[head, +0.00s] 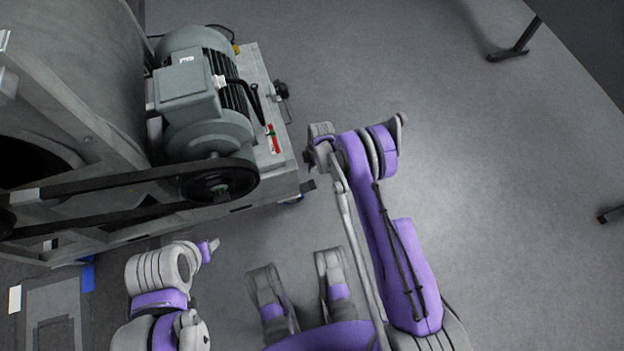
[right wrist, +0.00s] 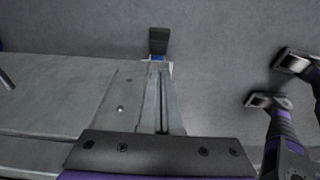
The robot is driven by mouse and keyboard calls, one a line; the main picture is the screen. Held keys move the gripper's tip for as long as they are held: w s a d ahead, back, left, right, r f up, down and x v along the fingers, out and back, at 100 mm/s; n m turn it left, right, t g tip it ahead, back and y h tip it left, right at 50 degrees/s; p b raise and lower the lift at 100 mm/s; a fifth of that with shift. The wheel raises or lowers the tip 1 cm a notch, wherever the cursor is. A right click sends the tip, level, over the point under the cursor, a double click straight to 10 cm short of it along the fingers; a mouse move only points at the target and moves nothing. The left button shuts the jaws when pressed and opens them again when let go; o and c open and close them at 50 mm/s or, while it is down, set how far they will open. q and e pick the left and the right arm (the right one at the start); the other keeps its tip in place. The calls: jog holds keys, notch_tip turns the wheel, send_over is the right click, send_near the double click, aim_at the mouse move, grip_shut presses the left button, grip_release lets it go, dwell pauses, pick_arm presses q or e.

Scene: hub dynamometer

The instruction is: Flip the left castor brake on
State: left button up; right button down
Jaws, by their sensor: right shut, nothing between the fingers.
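I cannot tell whether this castor is the left one. My right gripper (head: 320,152) is shut and empty, above and beside that corner, apart from the pedal as far as I can see. My left arm shows at lower left; its fingers are not visible.
The rig carries a grey-green motor (head: 195,95), a belt pulley (head: 219,180) and a large drum (head: 75,60). A dark fitting (head: 281,89) sits on its far right side. A blue patch (head: 88,275) shows at the rig's left front. Open grey floor (head: 480,190) lies right.

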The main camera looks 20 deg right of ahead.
jog(key=b, duration=0.3)
send_over(311, 186)
jog(key=f, duration=1)
jog(key=shift+w+a+f, duration=0.15)
jog(key=shift+a+f, duration=0.1)
jog(key=shift+a, duration=0.15)
jog(key=shift+d+f+b, duration=0.15)
jog(key=shift+d+f, duration=0.1)
jog(key=shift+f, duration=0.3)
jog(key=shift+d+f+b, duration=0.15)
jog(key=shift+d+f, duration=0.05)
jog(key=shift+f, duration=0.3)
jog(key=shift+d+f, duration=0.25)
jog(key=shift+f, duration=0.2)
pick_arm(q)
jog(key=x, duration=0.3)
jog(key=shift+s+f, duration=0.2)
jog(key=shift+s, duration=0.05)
jog(key=shift+w, duration=0.1)
